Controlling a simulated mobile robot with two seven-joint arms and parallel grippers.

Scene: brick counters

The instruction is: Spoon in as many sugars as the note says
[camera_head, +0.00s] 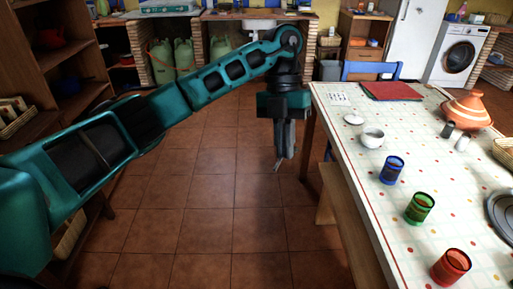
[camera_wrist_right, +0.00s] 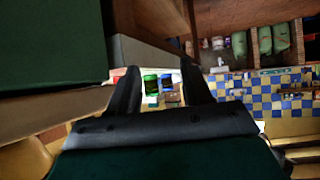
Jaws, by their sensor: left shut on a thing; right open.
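My left gripper (camera_head: 284,157) hangs pointing down over the floor, just left of the table, shut on a thin thing mostly hidden by the fingers; I cannot tell its shape. A white sheet with dark marks (camera_head: 340,99), perhaps the note, lies at the table's far left corner; its marks are too small to read. A white bowl (camera_head: 372,139), perhaps for sugar, stands near the left edge, with a small white lid or saucer (camera_head: 353,119) behind it. Blue (camera_head: 391,170), green (camera_head: 419,208) and red (camera_head: 451,267) glasses stand in front. My right gripper (camera_wrist_right: 161,80) is open and empty.
The table (camera_head: 375,205) has a spotted cloth. An orange tagine (camera_head: 467,110), small shakers (camera_head: 462,143), a basket (camera_head: 506,152) and a red mat (camera_head: 391,91) are on it. A wooden bench (camera_head: 348,225) runs along its left side. A blue chair (camera_head: 371,71) stands behind.

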